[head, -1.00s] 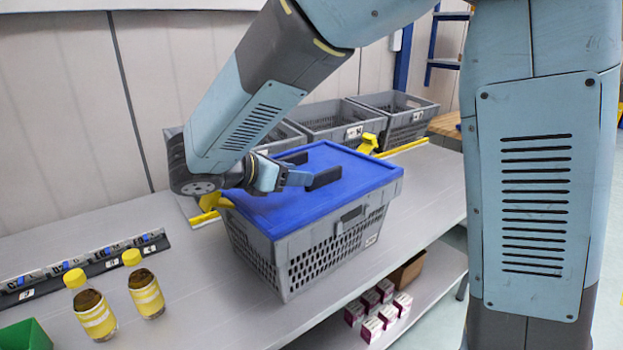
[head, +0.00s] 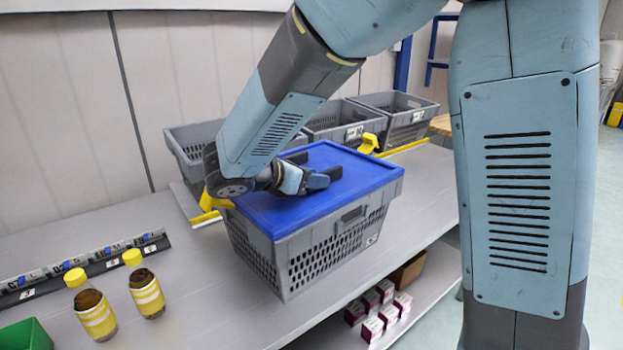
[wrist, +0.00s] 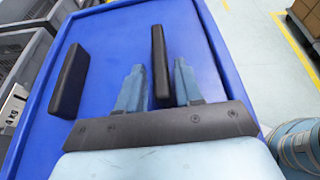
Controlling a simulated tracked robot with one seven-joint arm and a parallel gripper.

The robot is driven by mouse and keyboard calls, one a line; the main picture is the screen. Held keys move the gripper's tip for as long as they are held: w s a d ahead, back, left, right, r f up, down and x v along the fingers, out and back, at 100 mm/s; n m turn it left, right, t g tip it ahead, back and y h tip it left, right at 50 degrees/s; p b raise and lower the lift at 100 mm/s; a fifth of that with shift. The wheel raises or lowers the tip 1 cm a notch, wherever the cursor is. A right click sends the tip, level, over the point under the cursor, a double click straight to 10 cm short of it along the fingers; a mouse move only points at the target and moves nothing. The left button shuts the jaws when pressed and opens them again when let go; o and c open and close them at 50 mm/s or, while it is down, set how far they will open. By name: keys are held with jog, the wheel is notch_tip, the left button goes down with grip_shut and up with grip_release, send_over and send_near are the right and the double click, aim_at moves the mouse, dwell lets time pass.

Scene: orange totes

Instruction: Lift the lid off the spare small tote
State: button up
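The blue lid (head: 345,195) lies flat on a grey perforated tote (head: 310,255) on the bench. Two upright black bars rise from the lid; in the wrist view, one (wrist: 70,82) stands left and the other (wrist: 159,55) stands at the centre. My gripper (head: 328,178) is low over the lid, pointing right. In the wrist view my gripper (wrist: 158,85) is open, with one pale blue finger on each side of the central bar. Narrow gaps seem to show beside the bar; I cannot tell whether either finger touches it.
Grey open totes (head: 335,120) stand behind. Yellow pieces (head: 212,203) sit at the tote's left and back right (head: 368,143). Two yellow-capped bottles (head: 147,290) and a green bin (head: 25,335) are at front left. Small boxes (head: 373,328) lie on the lower shelf.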

grip_shut()
jog(key=shift+r, duration=0.1)
dwell(0.3)
